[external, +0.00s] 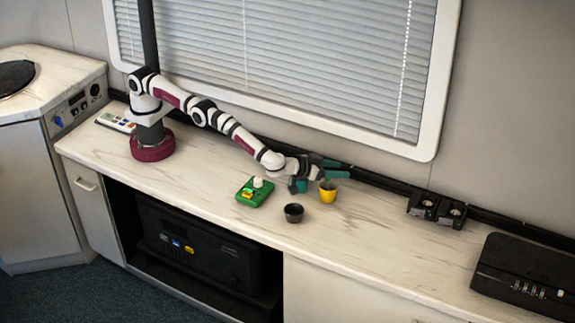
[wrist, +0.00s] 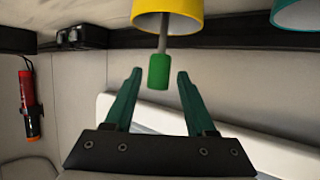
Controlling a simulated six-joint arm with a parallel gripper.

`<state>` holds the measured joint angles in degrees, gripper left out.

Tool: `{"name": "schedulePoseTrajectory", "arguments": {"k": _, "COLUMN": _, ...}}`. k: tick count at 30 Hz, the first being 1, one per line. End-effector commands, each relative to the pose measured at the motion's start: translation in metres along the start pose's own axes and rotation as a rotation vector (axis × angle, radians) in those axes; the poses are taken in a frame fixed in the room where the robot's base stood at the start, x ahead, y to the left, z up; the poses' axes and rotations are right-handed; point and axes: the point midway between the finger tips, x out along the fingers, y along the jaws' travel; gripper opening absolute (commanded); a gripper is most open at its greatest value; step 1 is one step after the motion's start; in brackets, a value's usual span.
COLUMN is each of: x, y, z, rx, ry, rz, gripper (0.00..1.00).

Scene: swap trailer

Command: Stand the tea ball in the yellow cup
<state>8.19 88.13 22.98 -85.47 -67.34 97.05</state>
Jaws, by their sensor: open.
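The yellow cup (external: 328,191) stands upright on the counter below my gripper (external: 335,170). In the wrist view the picture is upside down, and the yellow cup (wrist: 168,18) is at the top. The tea ball's thin grey rod (wrist: 163,32) comes out of the cup, with its green handle (wrist: 159,72) at the end. The ball itself is hidden, apparently inside the cup. My gripper (wrist: 159,76) is open, and the handle shows between the fingertips without visible contact on either one.
A teal cup (external: 298,185) is just left of the yellow cup; it also shows in the wrist view (wrist: 298,14). Black boxes (external: 437,208) sit right. The counter between is clear.

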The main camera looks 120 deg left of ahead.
Motion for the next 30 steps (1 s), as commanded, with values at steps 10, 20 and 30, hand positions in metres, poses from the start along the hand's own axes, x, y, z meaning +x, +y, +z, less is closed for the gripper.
{"name": "schedulePoseTrajectory", "arguments": {"k": 10, "x": -0.036, "y": 0.001, "z": -0.001, "rx": 0.003, "ry": -0.001, "rz": 0.003, "gripper": 0.56}}
{"name": "schedulePoseTrajectory", "arguments": {"k": 20, "x": -0.13, "y": 0.001, "z": -0.001, "rx": 0.0, "ry": 0.001, "rz": 0.004, "gripper": 0.56}}
{"name": "schedulePoseTrajectory", "arguments": {"k": 30, "x": -0.158, "y": 0.0, "z": 0.0, "rx": -0.001, "ry": 0.0, "rz": 0.0, "gripper": 0.56}}
